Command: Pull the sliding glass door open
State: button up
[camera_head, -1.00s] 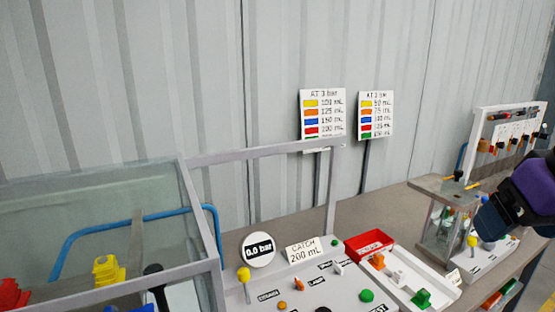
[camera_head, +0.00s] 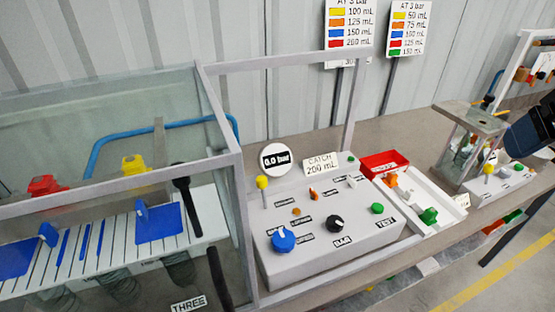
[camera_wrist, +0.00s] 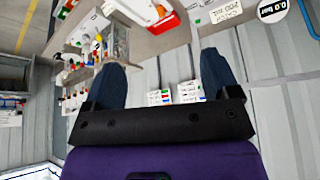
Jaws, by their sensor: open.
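The glass door (camera_head: 75,240) is a clear panel in a grey frame on the front of the enclosure at the left of the head view. It covers the manifold with blue plates, and the bare frame to its right has no glass in it. A dark upright bar (camera_head: 219,280), possibly the door's handle, shows near the panel's right end, partly cut off by the lower edge. My gripper (camera_head: 520,138) is at the far right of the head view, well away from the door. In the wrist view my gripper (camera_wrist: 165,68) has its two dark fingers spread, with nothing between them.
A control box (camera_head: 330,235) with knobs and a 0.0 bar gauge (camera_head: 275,159) stands right of the enclosure. A red tray (camera_head: 384,162) and a clear-sided stand (camera_head: 470,140) lie further right. A black-knobbed lever (camera_head: 184,203) rises behind the glass.

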aim_at(235, 157)
jog(key=k+j+u, duration=0.1)
jog(key=u, duration=1.75)
jog(key=k+l+u, duration=0.2)
jog(key=k+l, duration=0.7)
